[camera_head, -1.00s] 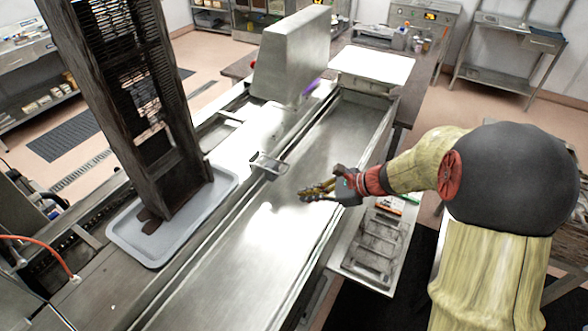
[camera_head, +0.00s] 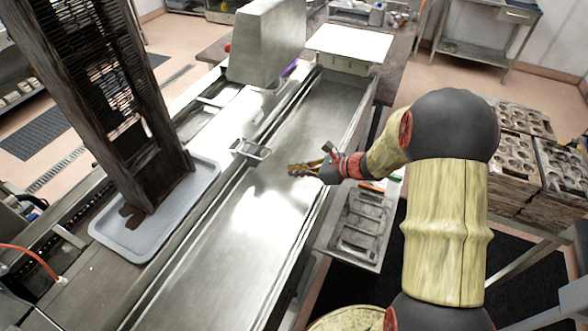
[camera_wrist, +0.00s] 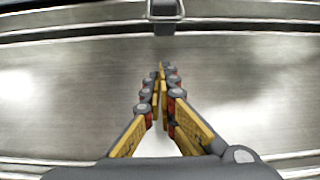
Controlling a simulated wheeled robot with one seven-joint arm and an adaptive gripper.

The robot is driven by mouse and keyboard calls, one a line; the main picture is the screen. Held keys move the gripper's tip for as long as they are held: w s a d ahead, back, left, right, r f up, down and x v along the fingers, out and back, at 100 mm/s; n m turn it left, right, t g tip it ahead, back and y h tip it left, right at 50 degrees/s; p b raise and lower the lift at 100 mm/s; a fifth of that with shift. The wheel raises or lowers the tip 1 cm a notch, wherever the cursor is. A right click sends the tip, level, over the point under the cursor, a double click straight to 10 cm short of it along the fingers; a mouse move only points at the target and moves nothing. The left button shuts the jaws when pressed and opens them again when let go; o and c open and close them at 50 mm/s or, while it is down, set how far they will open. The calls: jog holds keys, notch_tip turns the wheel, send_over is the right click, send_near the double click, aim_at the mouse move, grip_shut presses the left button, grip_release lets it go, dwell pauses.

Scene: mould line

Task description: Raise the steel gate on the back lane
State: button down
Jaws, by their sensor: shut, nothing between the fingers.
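A small steel piece with a loop-shaped handle (camera_head: 250,148), which looks like the gate, sits low across the rail between the two long lanes. It also shows at the top edge of the wrist view (camera_wrist: 164,13), partly cut off. My gripper (camera_head: 292,170) is over the wide steel trough (camera_head: 258,215), to the right of the steel piece and apart from it. In the wrist view, its yellow-and-grey fingers (camera_wrist: 161,70) are shut with nothing between them and point toward the steel piece. The back lane (camera_head: 200,125) lies beyond the rail.
A dark tall tower (camera_head: 115,110) stands on a grey tray (camera_head: 205,190) at left. A grey housing (camera_head: 265,45) stands over the back lane's far end. A mould tray (camera_head: 355,230) lies on the near-side shelf. Stacked moulds (camera_head: 565,170) stand at right. The trough is empty.

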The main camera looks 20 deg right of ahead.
aim_at(255, 157)
jog(key=x, duration=0.7)
jog(key=shift+b, duration=0.35)
jog(key=r, duration=0.3)
jog(key=shift+w+a+p, duration=0.3)
jog(key=shift+w+a, duration=0.05)
jog(key=shift+w+a+r, duration=0.1)
jog(key=shift+r, duration=0.25)
jog(key=shift+r, duration=0.15)
jog(key=shift+r+p, duration=0.35)
jog(key=shift+p, duration=0.7)
